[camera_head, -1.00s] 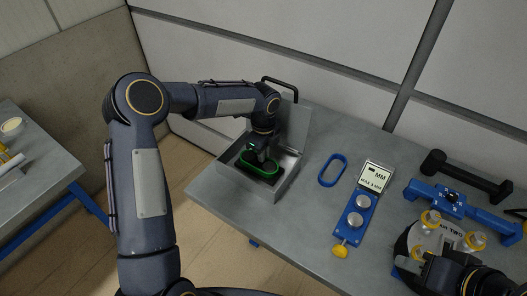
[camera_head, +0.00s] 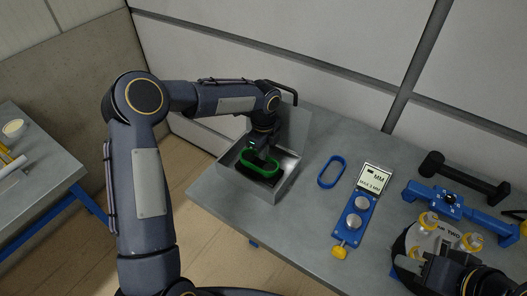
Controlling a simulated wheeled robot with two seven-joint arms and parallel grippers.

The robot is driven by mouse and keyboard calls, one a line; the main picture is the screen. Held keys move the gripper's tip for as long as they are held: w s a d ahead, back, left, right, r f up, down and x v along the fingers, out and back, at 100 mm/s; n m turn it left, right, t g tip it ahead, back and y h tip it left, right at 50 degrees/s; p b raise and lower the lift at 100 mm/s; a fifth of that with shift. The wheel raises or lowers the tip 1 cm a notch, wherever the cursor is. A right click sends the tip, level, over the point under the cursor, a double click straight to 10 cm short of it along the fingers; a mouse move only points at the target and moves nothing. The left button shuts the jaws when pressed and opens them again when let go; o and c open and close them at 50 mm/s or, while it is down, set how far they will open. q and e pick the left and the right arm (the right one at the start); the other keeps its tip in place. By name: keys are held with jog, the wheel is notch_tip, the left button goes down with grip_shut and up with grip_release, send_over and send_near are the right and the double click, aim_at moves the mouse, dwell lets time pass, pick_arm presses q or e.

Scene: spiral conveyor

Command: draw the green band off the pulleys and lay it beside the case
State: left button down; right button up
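The green band (camera_head: 246,169) is a loop inside the open grey metal case (camera_head: 279,187) at the left end of the table. My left gripper (camera_head: 262,161) reaches down into the case at the band. Whether its fingers hold the band is too small to tell. The pulleys under the band are hard to make out against the dark base in the case. My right gripper (camera_head: 428,272) is at the lower right, beside a round plate with yellow knobs (camera_head: 436,240); its fingers are not clear.
A blue band (camera_head: 332,171) lies flat on the table right of the case. A blue block with two silver discs (camera_head: 353,221) and a small display (camera_head: 373,180) stand further right. A black dumbbell-shaped bar (camera_head: 464,179) and a blue tool (camera_head: 450,203) lie beyond. Bare table (camera_head: 300,228) lies in front.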

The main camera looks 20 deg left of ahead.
pick_arm(q)
jog(key=shift+r+p, duration=0.65)
jog(key=shift+r, duration=0.45)
jog(key=shift+r, duration=0.1)
jog(key=shift+r+p, duration=1.45)
jog(key=shift+r, duration=0.45)
jog(key=shift+s+f, duration=0.1)
jog(key=shift+s, duration=0.05)
